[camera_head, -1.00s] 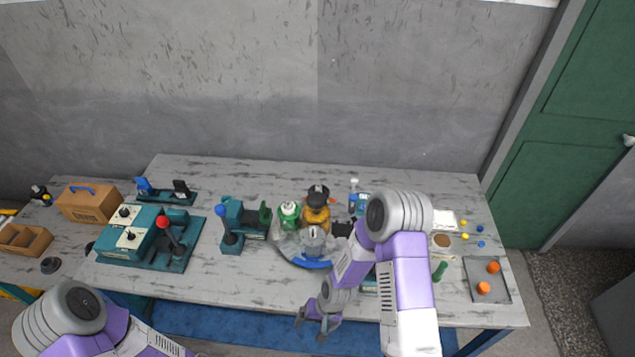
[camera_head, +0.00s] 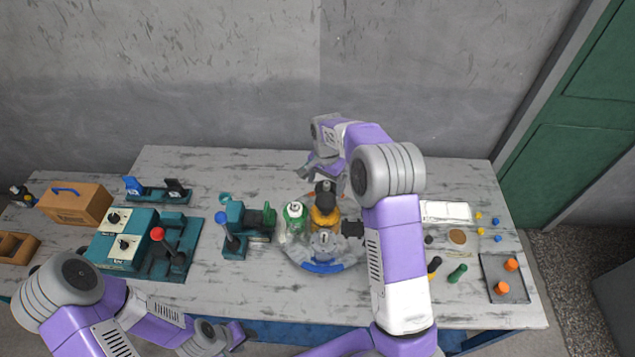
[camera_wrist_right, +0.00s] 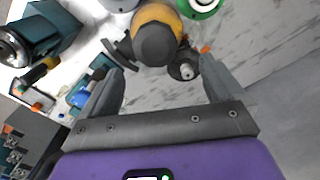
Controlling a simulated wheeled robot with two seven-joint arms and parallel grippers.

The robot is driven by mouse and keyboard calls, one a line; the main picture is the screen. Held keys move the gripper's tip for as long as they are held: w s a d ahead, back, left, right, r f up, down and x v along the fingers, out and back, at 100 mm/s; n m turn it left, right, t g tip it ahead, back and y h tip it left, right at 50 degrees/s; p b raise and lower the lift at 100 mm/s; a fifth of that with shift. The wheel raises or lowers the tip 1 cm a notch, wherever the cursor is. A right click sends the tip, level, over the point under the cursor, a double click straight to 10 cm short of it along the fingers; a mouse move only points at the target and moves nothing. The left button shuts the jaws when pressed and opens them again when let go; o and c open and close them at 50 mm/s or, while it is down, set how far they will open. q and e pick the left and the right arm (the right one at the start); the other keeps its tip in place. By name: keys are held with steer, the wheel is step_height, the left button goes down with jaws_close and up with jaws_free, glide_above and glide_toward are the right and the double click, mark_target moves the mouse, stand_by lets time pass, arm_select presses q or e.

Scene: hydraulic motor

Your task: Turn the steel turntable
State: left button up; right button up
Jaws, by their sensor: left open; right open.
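The steel turntable (camera_head: 292,256) is a grey disc on the middle of the table with a blue piece (camera_head: 322,268) on its near rim. An orange and black part (camera_head: 325,208), a green-topped part (camera_head: 295,212) and a grey part stand on it. My right gripper (camera_head: 320,168) is open behind the turntable, its arm passing over the right side. In the right wrist view, its empty fingers (camera_wrist_right: 160,82) point toward the orange and black part (camera_wrist_right: 155,38), with no clear contact visible. My left gripper (camera_head: 238,335) is open at the table's front edge, away from the turntable.
Teal lever units (camera_head: 245,225) and a control box (camera_head: 122,238) stand to the left. A dark tray (camera_head: 503,280) with orange knobs and several small parts lie to the right.

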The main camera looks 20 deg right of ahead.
mark_target(326, 199)
steer(key=shift+s+f, duration=0.15)
steer(key=shift+f, duration=0.1)
steer(key=f, duration=0.6)
steer(key=shift+s+f+p, duration=0.3)
steer(key=shift+p, duration=0.05)
steer(key=shift+c, duration=0.4)
steer(key=c, duration=1.4)
